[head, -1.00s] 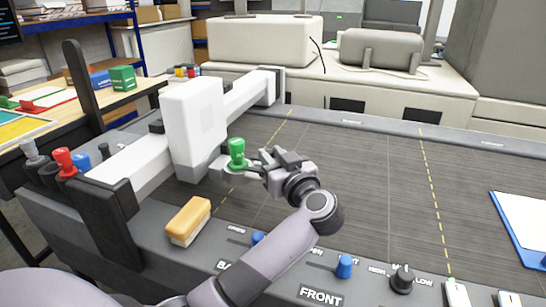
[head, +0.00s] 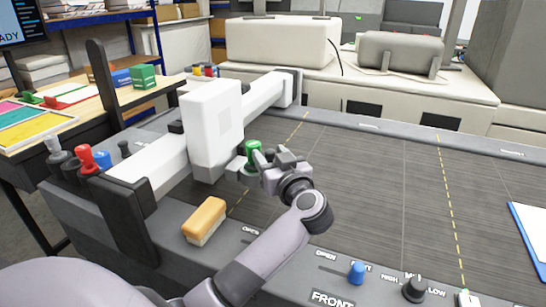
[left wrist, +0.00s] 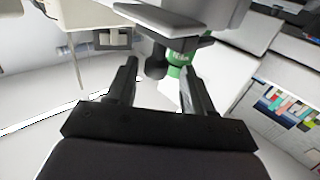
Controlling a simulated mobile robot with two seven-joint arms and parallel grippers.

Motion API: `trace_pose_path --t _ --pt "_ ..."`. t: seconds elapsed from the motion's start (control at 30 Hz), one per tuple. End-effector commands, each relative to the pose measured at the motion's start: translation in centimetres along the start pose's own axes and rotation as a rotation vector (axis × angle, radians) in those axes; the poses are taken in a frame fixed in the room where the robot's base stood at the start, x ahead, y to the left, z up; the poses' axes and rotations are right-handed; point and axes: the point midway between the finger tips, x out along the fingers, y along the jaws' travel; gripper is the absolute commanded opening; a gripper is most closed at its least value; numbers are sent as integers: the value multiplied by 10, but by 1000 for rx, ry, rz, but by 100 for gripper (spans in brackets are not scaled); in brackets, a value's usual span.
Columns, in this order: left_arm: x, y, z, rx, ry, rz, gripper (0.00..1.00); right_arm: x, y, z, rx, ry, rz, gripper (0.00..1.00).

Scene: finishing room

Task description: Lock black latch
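A white carriage (head: 212,125) on a gantry arm carries a green tool (head: 253,148) in a grey holder on its right side. The green tool also shows in the left wrist view (left wrist: 177,62). In that view a short black knob-ended piece (left wrist: 155,66), which looks like the black latch, hangs under a grey bar beside the green tool. My left gripper (head: 268,160) is right beside the tool holder. Its fingers are apart in the left wrist view (left wrist: 160,82), with the black piece roughly between and beyond them. I cannot tell whether they touch it. My right gripper is not in view.
A yellow-and-white block (head: 205,220) sits on the front rail near my left forearm. Red (head: 87,158) and other coloured tools stand at the gantry's left end. Knobs (head: 357,272) line the front panel.

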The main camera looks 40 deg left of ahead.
Motion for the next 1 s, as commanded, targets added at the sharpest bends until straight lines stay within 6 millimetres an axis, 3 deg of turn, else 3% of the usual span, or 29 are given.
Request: trace_pose_path --t 0.23,0.63,1.0 --pt "-10 2 2 -2 -4 6 52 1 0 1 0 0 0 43" --pt "-67 0 1 -1 -3 2 52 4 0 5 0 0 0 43" --pt "-72 0 0 0 0 0 52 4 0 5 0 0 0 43"
